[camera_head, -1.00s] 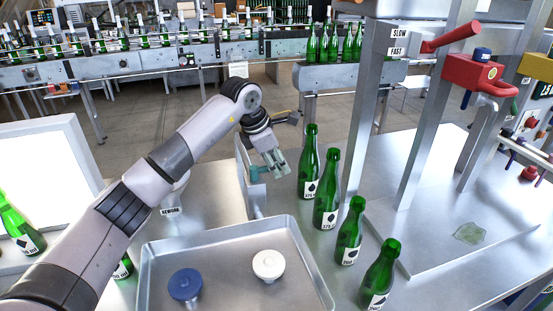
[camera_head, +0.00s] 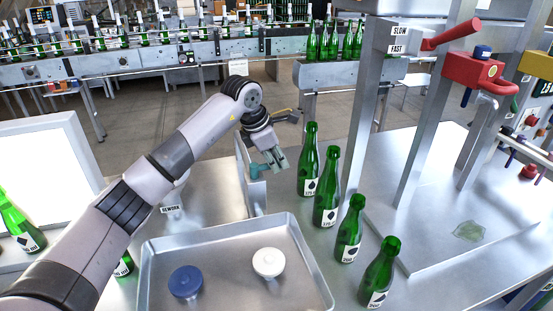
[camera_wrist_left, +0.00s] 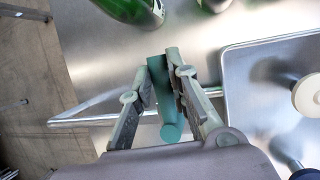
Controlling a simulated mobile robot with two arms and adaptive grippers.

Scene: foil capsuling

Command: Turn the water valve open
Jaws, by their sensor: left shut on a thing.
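A teal valve handle (camera_head: 258,173) sits by an upright metal plate (camera_head: 244,172) in the middle of the workbench. In the left wrist view the teal handle (camera_wrist_left: 170,128) lies between the fingers and looks like a short round bar. My left gripper (camera_head: 277,160) reaches over the plate and is shut on this handle; it also shows in the left wrist view (camera_wrist_left: 158,66). The fingers hide part of the handle, and the valve body is not clear. My right gripper is not in view.
Several green bottles (camera_head: 326,190) stand in a row just right of the plate. A metal tray (camera_head: 222,243) in front holds a blue knob-like piece (camera_head: 186,282) and a white one (camera_head: 268,262). A red lever fixture (camera_head: 472,72) stands at the right.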

